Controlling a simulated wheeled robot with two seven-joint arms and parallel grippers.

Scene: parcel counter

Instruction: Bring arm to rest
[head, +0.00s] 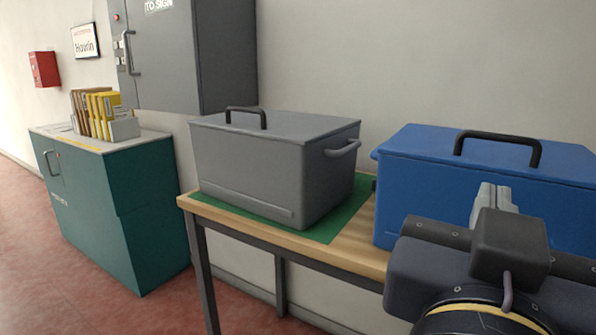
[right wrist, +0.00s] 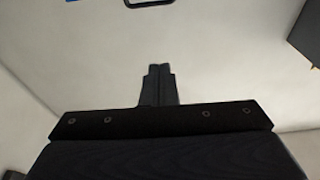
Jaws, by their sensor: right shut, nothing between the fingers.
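My right gripper (head: 493,196) is at the lower right of the head view, in front of the blue box and hiding part of its front. In the right wrist view its two fingers (right wrist: 159,70) are together with nothing between them, pointing toward a bare pale wall. I cannot tell from these frames how far the gripper is from the box. My left gripper and left arm are not in the head view.
A wooden table (head: 300,248) holds a grey lidded box (head: 255,172) on a green mat (head: 345,215) and a blue lidded box (head: 415,175). A grey wall cabinet (head: 165,60) hangs above a teal cabinet (head: 120,200) with folders (head: 98,112). Red floor (head: 60,285) is clear at the left.

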